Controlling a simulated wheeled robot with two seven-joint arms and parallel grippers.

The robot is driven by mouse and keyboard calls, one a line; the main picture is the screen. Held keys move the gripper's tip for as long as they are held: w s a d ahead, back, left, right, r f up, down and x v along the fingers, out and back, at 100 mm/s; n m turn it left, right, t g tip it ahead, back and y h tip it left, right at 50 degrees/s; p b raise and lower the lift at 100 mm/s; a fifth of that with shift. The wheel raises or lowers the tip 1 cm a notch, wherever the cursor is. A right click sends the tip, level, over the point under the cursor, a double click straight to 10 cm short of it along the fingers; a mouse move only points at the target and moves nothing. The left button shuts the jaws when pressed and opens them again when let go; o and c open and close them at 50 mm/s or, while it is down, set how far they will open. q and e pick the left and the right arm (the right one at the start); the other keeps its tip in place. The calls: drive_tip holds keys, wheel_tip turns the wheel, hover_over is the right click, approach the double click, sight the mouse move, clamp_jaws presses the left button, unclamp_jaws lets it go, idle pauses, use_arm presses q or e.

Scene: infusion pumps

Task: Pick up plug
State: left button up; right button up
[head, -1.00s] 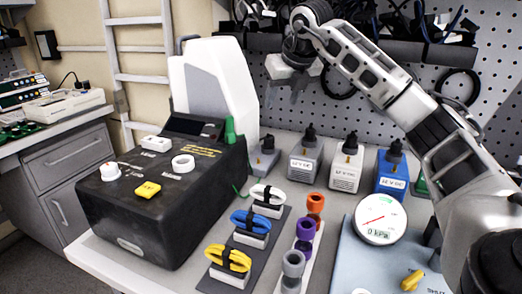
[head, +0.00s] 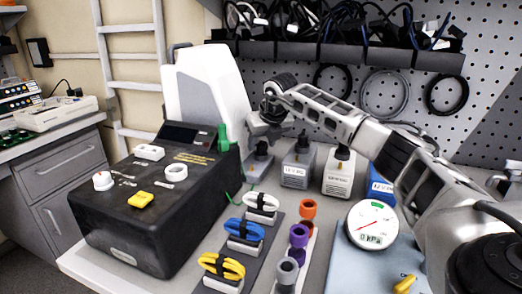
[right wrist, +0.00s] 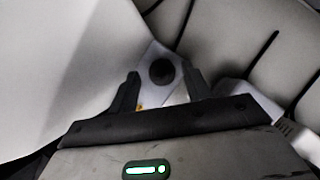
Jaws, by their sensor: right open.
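Several box-shaped adapters stand in a row at the back of the table, each with a dark plug on top. A dark plug (head: 262,148) sits on the leftmost small grey box (head: 257,167). My right gripper (head: 268,138) is just above this plug, pointing down. In the right wrist view the round black top of the plug (right wrist: 161,71) shows between the two open fingers (right wrist: 162,82), slightly beyond their tips, with nothing held. Other plugs are on the grey box (head: 302,140) and the white box (head: 343,152). My left gripper is out of view.
A black pump unit (head: 150,215) with a green part (head: 222,138) stands to the left, with a tall white housing (head: 205,90) behind it. Coiled tubes (head: 245,229), coloured cylinders (head: 299,234) and a round gauge (head: 372,224) lie in front. Pegboard closes the back.

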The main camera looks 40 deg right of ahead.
drive_tip(key=shift+w+f, duration=0.15)
drive_tip(key=shift+f, duration=0.2)
drive_tip(key=c, duration=1.1)
clamp_jaws()
drive_tip(key=shift+r, duration=0.2)
